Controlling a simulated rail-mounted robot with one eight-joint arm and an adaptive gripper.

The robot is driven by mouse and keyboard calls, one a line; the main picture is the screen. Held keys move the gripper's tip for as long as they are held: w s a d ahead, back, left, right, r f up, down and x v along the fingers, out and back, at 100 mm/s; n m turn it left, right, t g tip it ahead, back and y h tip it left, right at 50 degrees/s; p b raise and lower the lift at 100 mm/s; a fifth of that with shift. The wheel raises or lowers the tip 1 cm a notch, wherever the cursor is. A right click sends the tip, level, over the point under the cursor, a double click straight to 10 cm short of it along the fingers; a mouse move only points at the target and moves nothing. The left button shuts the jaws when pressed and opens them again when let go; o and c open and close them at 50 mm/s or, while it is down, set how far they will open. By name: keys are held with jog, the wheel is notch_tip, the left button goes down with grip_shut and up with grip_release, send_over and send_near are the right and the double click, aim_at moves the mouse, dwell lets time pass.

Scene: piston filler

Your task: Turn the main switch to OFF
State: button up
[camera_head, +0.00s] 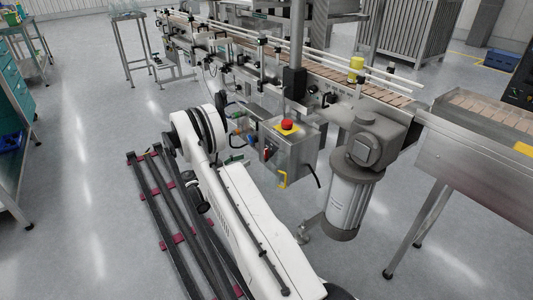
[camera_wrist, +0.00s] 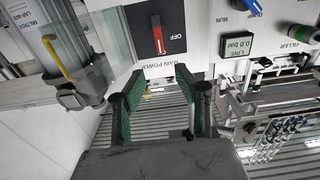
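In the wrist view the main switch (camera_wrist: 157,36) is a red handle on a black square plate (camera_wrist: 143,22). The handle lies nearly upright in the picture, with its upper end slightly to the left. The word OFF stands on the plate to the right of the handle. A MAIN POWER label sits just below the plate. My gripper (camera_wrist: 153,79) has two green-padded fingers spread wide, with nothing between them. The fingertips are below the switch in the picture and apart from the handle. In the head view my gripper cannot be made out.
The wrist view shows a pressure display (camera_wrist: 237,45) reading 0.0 bar and a blue knob (camera_wrist: 247,7) right of the switch. In the head view a grey box with a red button (camera_head: 287,124) stands beside my arm, near the conveyor (camera_head: 330,75) and a motor (camera_head: 365,150).

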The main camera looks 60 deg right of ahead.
aim_at(267, 150)
jog(key=b+x, duration=0.3)
jog(key=x, duration=1)
jog(key=shift+w+a, duration=0.1)
grip_shut()
